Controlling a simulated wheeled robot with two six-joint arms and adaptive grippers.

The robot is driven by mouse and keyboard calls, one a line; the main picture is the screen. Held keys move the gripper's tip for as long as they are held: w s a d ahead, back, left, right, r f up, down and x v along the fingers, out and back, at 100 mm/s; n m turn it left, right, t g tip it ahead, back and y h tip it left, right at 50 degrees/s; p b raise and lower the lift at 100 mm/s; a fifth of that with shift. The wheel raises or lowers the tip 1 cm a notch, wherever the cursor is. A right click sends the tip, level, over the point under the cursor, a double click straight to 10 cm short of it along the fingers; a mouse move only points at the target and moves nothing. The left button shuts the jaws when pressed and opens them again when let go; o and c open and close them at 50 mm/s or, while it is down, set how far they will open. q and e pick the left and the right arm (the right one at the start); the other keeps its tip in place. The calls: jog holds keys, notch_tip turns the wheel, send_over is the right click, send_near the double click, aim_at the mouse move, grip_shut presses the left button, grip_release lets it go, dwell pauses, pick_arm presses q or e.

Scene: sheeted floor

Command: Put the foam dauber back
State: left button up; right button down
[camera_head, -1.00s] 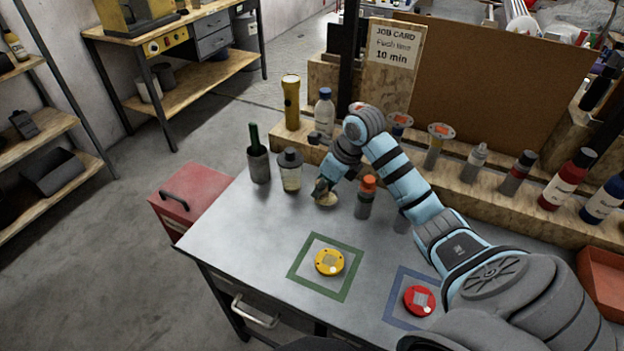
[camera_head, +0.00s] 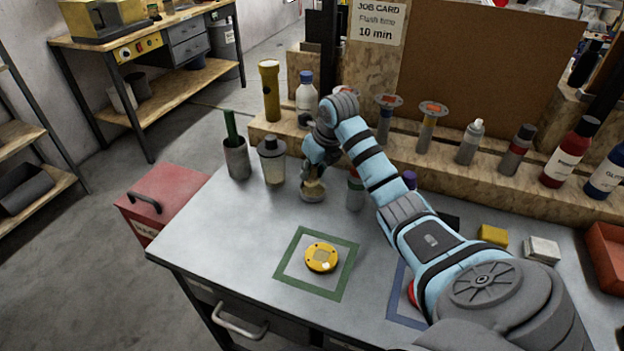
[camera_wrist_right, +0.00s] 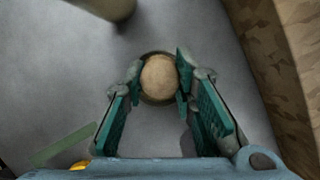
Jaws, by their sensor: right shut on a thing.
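The foam dauber (camera_wrist_right: 159,77) shows in the right wrist view as a round beige top between the two green finger pads, with a darker ring around it. My right gripper (camera_wrist_right: 157,82) is shut on it. In the head view my right gripper (camera_head: 315,175) points down at the back of the bench, over a small round pot-like thing (camera_head: 312,195) at the dauber's place. I cannot tell whether the dauber sits in that thing or is clear of it. My left gripper does not show.
A lidded jar (camera_head: 271,162) and a grey cup with a green handle (camera_head: 236,160) stand left of the gripper. A bottle (camera_head: 355,192) stands close on its right. A yellow disc (camera_head: 320,257) lies in the green square. The bench's left front is clear.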

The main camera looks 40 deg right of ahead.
jog(key=shift+s+f, duration=0.25)
jog(key=shift+f, duration=0.7)
jog(key=shift+s+f, duration=0.2)
jog(key=shift+s, duration=0.1)
jog(key=shift+f, duration=0.1)
jog(key=c, duration=1.3)
grip_release()
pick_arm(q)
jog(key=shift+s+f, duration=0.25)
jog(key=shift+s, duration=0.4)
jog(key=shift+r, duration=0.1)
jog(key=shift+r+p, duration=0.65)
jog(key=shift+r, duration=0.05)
pick_arm(e)
jog(key=v, duration=1.2)
